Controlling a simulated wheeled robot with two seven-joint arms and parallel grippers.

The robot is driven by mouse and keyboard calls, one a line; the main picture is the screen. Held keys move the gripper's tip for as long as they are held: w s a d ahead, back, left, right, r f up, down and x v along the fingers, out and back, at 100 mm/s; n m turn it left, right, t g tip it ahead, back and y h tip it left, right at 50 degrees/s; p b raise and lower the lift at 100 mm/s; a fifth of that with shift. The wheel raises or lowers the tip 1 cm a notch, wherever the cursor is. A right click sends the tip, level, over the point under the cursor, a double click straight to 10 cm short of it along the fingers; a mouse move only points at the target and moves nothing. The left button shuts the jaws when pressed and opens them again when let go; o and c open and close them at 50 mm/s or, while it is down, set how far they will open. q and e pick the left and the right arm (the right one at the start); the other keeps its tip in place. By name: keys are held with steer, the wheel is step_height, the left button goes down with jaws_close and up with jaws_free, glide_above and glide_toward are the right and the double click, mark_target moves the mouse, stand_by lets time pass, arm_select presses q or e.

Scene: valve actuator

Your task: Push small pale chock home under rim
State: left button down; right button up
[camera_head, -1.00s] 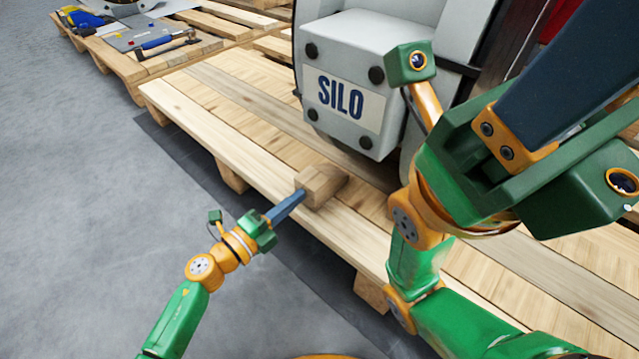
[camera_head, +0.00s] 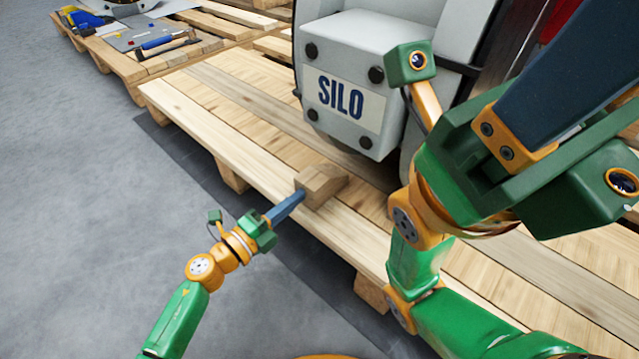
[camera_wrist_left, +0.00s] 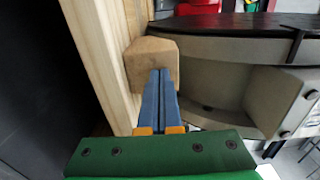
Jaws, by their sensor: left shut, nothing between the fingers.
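The small pale wooden chock (camera_head: 322,183) lies on the pallet's planks, its far end close to the base of the grey valve body marked SILO (camera_head: 349,90). Whether it touches the rim cannot be told. It also shows in the left wrist view (camera_wrist_left: 152,60), beside the curved grey rim (camera_wrist_left: 200,50). My left gripper (camera_head: 299,196) has its blue fingers shut together and empty, their tips at the chock's near end face. The fingers also show side by side in the left wrist view (camera_wrist_left: 159,74). My right arm fills the right side, its fingertips out of view.
The wooden pallet (camera_head: 215,115) carries the valve body. A second pallet with a hammer (camera_head: 165,41) and a grey plate (camera_head: 130,36) stands at the back left. The grey floor (camera_head: 90,220) to the left is clear.

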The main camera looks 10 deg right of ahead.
mark_target(330, 170)
arm_select(q)
steer(key=shift+w+d, duration=0.15)
steer(key=shift+d, duration=0.1)
steer(key=shift+b+x, duration=1.3)
steer(key=shift+x, duration=1.2)
steer(key=shift+b+x, duration=1.2)
steer(key=shift+x, duration=0.6)
steer(key=shift+a, duration=0.1)
steer(key=p+v, duration=0.6)
steer(key=v, duration=0.4)
